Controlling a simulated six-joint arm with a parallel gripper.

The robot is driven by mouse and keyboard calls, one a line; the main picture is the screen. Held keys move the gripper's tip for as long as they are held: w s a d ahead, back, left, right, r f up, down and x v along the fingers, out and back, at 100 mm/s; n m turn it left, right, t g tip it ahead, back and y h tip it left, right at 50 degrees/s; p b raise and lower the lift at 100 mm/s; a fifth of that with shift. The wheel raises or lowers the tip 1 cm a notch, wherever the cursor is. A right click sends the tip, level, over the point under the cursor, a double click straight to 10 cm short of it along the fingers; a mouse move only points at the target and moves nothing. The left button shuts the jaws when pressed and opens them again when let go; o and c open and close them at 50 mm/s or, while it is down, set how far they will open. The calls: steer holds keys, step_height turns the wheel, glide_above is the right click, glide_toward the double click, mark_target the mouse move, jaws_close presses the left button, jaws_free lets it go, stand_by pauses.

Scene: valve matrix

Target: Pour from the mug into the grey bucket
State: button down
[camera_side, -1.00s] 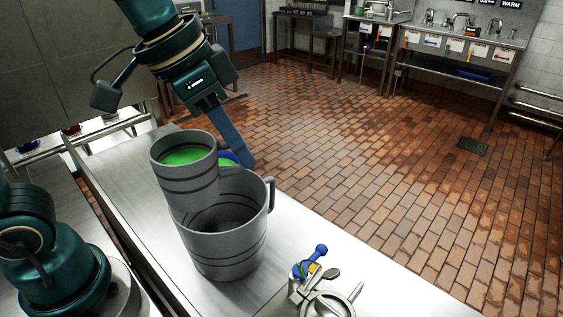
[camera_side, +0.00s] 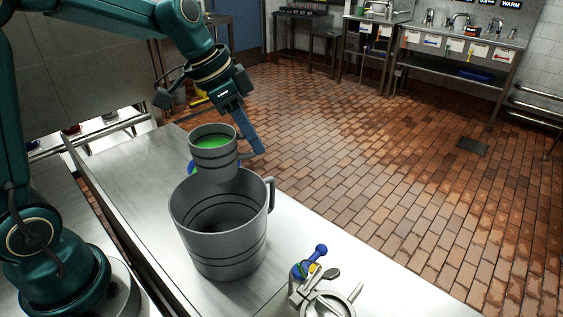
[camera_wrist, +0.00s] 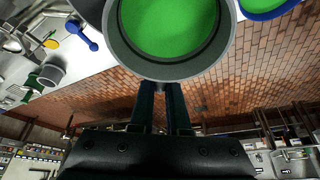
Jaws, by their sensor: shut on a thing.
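The grey mug (camera_side: 214,163) with dark bands holds green liquid and is close to upright. My gripper (camera_side: 247,138) is shut on the mug's right side in the side view; one blue finger shows there. The grey bucket (camera_side: 222,240) stands on the steel counter, its handle at the right; its visible inside looks empty. The mug overlaps the bucket's back rim in the side view, and I cannot tell how far it is over the opening. In the wrist view, the mug (camera_wrist: 165,70) fills the top middle, ahead of my gripper (camera_wrist: 160,98).
A blue-rimmed container with green contents (camera_wrist: 268,8) is partly hidden behind the mug. A metal fitting with a blue lever (camera_side: 318,255) stands at the counter's front right. The steel counter (camera_side: 125,170) is clear to the left. Brick floor lies beyond.

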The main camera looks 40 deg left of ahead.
steer(key=shift+f, duration=0.1)
steer(key=t+y, duration=0.1)
steer(key=y, duration=0.1)
steer(key=r+m+t+y, duration=0.1)
steer(key=shift+t+y, duration=0.3)
steer(key=shift+y, duration=0.1)
steer(key=shift+d+f+m+t+y, duration=0.15)
steer(key=shift+m+t+y, duration=0.25)
steer(key=shift+t+y, duration=0.45)
steer(key=shift+s+d+f+m+t+y, duration=0.1)
steer(key=shift+f+m+t+y, duration=0.2)
steer(key=shift+y, duration=0.35)
steer(key=shift+s+m+t+y, duration=0.1)
steer(key=shift+t+y, duration=0.25)
steer(key=shift+y, duration=0.25)
steer(key=t+y, duration=0.1)
steer(key=f+m+t+y, duration=0.1)
steer(key=d+t+y, duration=0.1)
steer(key=shift+s+f+t+y, duration=0.2)
steer(key=shift+f+t+y, duration=0.1)
steer(key=shift+y, duration=0.1)
steer(key=shift+a, duration=0.1)
stand_by(0.6)
